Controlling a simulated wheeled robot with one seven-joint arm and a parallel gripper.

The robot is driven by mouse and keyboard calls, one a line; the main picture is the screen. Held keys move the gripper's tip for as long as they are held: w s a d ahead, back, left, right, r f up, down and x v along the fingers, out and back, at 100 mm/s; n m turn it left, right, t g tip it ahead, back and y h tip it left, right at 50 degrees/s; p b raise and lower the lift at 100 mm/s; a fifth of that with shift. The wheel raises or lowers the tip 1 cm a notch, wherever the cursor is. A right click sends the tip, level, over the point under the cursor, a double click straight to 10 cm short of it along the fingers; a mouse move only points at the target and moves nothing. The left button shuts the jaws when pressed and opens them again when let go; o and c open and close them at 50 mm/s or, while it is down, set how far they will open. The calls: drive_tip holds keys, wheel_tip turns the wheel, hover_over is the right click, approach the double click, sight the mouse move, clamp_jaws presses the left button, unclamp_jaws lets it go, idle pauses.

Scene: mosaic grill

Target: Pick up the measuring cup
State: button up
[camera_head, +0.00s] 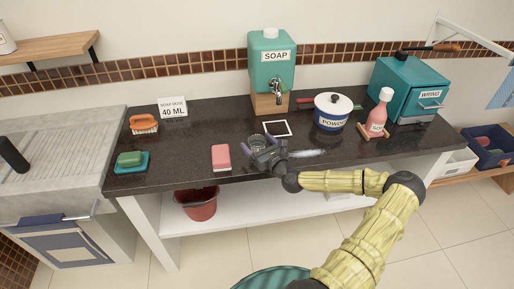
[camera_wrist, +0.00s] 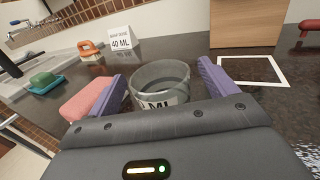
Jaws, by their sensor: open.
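The measuring cup (camera_wrist: 161,83) is a small clear round cup with a dark-lettered label ending in "ML". It stands upright on the dark counter and shows small in the head view (camera_head: 257,142), partly behind my gripper. My gripper (camera_head: 259,144) is open, with its purple fingers on either side of the cup in the wrist view (camera_wrist: 160,90). The cup sits between the fingers, with a gap visible on the right. I cannot tell whether the left finger touches it. The cup's lower front is hidden by the gripper body.
A pink sponge (camera_head: 221,157) lies close left of the gripper. A white square outline (camera_head: 277,128) is marked behind it. The teal soap dispenser (camera_head: 271,62) stands at the back, with a white-lidded powder pot (camera_head: 332,112) and a pink bottle (camera_head: 377,115) to the right.

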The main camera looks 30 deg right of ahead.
drive_tip(key=shift+w, duration=0.45)
drive_tip(key=c, duration=1.1)
drive_tip(key=shift+r, duration=0.1)
wheel_tip(320, 180, up, 10)
drive_tip(key=shift+f+b, duration=0.1)
drive_tip(key=shift+b, duration=0.2)
